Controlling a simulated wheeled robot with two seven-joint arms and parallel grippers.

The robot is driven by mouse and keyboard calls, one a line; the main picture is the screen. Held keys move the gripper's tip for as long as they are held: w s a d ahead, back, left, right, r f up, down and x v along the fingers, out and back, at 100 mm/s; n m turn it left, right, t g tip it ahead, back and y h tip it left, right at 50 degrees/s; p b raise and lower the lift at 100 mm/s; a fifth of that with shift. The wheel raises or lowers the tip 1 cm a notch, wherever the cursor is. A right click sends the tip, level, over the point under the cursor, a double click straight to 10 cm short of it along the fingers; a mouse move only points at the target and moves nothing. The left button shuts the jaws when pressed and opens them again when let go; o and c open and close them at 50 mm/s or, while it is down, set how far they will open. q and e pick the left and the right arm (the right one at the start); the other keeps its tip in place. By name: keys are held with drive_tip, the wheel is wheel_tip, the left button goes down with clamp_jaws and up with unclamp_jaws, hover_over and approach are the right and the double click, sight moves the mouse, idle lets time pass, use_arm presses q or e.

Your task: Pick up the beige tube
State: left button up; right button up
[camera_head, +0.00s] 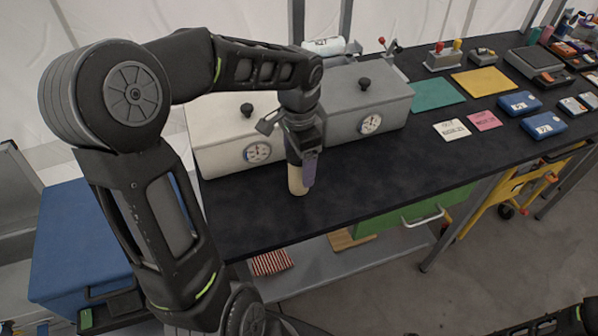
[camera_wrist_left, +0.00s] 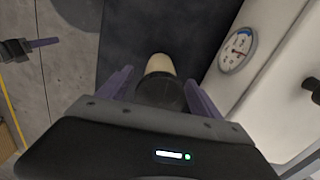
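The beige tube (camera_head: 297,182) stands upright on the dark bench top near its front edge, in front of the two white-grey boxes. In the left wrist view the tube (camera_wrist_left: 160,66) shows a dark end towards the camera. My left gripper (camera_head: 303,165) points down over the tube. Its purple fingers (camera_wrist_left: 160,88) are apart, one on each side of the tube, with gaps visible. The head view hides the tube's upper part behind the gripper. What looks like my right gripper (camera_wrist_left: 40,44) shows at the left of the wrist view; its opening is unclear.
A white box (camera_head: 225,140) and a grey box (camera_head: 365,100), both with dials and knobs, stand close behind the tube. Blue cases (camera_head: 543,125), a pink card (camera_head: 484,120) and a green mat (camera_head: 436,94) lie to the right. The bench front between is clear.

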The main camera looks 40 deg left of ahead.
use_arm(q)
drive_tip(key=c, duration=1.5)
drive_tip(key=shift+r, duration=0.1)
wheel_tip(320, 180, up, 10)
drive_tip(key=shift+f+b, duration=0.1)
drive_tip(key=shift+b, duration=0.45)
